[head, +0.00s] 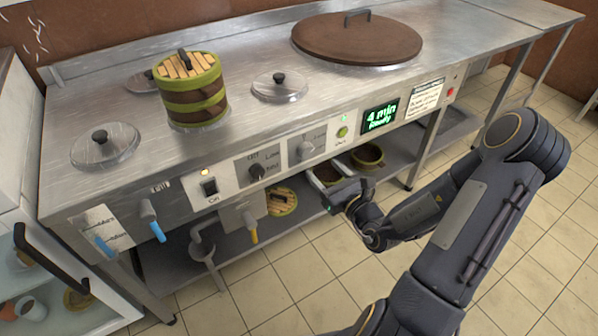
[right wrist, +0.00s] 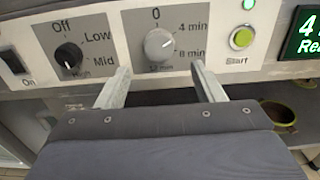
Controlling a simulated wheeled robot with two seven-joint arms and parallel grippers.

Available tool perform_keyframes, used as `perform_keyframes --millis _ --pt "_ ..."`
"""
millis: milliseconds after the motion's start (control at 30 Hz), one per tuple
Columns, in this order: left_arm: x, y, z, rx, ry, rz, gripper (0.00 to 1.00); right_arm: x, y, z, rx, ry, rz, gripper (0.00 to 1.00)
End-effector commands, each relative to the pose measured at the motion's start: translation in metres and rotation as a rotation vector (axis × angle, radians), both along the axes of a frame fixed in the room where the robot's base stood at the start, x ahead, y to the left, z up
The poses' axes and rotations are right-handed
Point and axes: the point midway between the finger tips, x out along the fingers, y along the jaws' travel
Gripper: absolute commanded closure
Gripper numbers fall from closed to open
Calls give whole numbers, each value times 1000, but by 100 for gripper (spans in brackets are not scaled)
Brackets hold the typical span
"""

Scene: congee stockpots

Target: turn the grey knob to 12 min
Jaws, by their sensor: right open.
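The grey knob (head: 305,149) is on the front panel of the steel counter. In the right wrist view the grey knob (right wrist: 159,45) sits on a dial marked 0 at the top, 4 min and 8 min on the right, and 12 min below. In the head view my right gripper (head: 338,192) is in front of the panel, low and right of the knob. My left gripper is out of view.
Blue levers (head: 152,221) stick out at the left.

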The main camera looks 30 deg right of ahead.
Motion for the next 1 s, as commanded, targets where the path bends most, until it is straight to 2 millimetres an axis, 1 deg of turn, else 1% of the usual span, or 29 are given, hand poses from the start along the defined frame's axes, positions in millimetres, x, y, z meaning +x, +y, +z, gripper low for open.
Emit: perform_keyframes --millis 200,300,400,533,767,867,1000 --pt "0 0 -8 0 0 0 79 36 5 0 -1 -3 6 38" --pt "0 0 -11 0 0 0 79 50 6 0 0 -3 7 38" --pt "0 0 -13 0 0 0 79 60 6 1 -1 -1 5 38" --pt "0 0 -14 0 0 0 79 67 7 2 -1 -1 6 38" --pt "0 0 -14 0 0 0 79 67 7 2 -1 0 6 38" --pt "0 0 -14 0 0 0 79 67 7 2 -1 0 6 50" --pt "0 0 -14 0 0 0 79 67 7 2 -1 0 6 68"
